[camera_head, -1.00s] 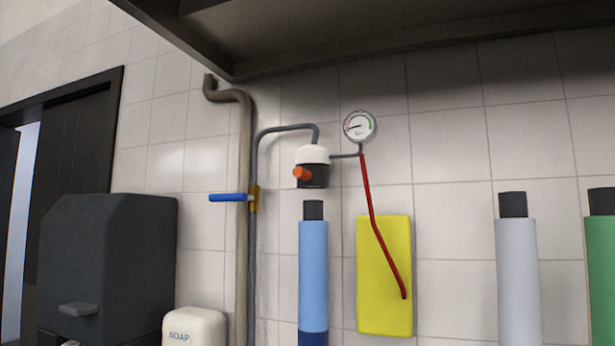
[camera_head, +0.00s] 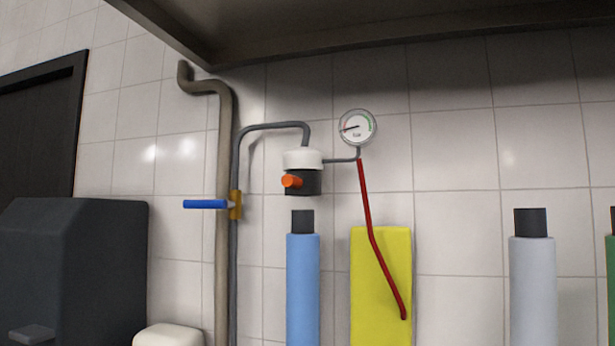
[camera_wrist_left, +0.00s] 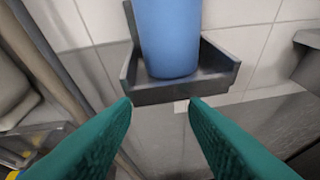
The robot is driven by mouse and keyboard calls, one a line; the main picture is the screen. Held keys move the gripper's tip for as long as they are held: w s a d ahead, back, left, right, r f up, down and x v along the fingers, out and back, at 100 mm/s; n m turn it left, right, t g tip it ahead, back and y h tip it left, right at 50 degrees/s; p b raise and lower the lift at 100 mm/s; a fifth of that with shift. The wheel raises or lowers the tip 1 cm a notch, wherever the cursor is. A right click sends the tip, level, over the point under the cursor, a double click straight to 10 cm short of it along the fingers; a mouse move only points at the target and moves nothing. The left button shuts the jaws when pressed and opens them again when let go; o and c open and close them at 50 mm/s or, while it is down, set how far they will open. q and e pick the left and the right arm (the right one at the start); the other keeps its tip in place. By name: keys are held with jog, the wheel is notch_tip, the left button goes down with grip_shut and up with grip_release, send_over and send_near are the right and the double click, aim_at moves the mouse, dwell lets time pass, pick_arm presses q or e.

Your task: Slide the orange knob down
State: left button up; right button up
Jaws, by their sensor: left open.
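The orange knob (camera_head: 291,181) sticks out from the front of a black and white valve body (camera_head: 303,159) on the tiled wall, in the head view. A grey pipe joins the valve from the left, and a round gauge (camera_head: 357,127) is to its right. My left gripper (camera_wrist_left: 160,105) shows only in the left wrist view, as two green fingers spread apart with nothing between them. It is below and in front of a small dark wall shelf that holds a blue bottle (camera_wrist_left: 168,35). The knob is not in the wrist view. My right gripper is in neither view.
A blue lever (camera_head: 205,204) sits on the pipes left of the valve. A blue bottle (camera_head: 303,285) stands below the knob. A red rod (camera_head: 366,205) hangs before a yellow cloth (camera_head: 372,290). A dark shelf (camera_head: 350,38) overhangs above; a dark dispenser (camera_head: 75,270) is at left.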

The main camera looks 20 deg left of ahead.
pick_arm(q)
notch_tip(320, 180, up, 23)
jog(key=t, duration=0.5)
jog(key=m+t+h, duration=0.1)
jog(key=t+h, duration=0.1)
jog(key=t, duration=0.2)
send_near(289, 182)
jog(key=p+x, duration=0.2)
jog(key=x, duration=0.1)
jog(key=p+x, duration=0.2)
jog(key=x, duration=0.2)
jog(key=p+x, duration=0.3)
jog(key=x, duration=0.1)
jog(key=shift+w+a, duration=0.1)
jog(key=shift+a, duration=0.3)
jog(key=shift+w, duration=0.5)
grip_shut()
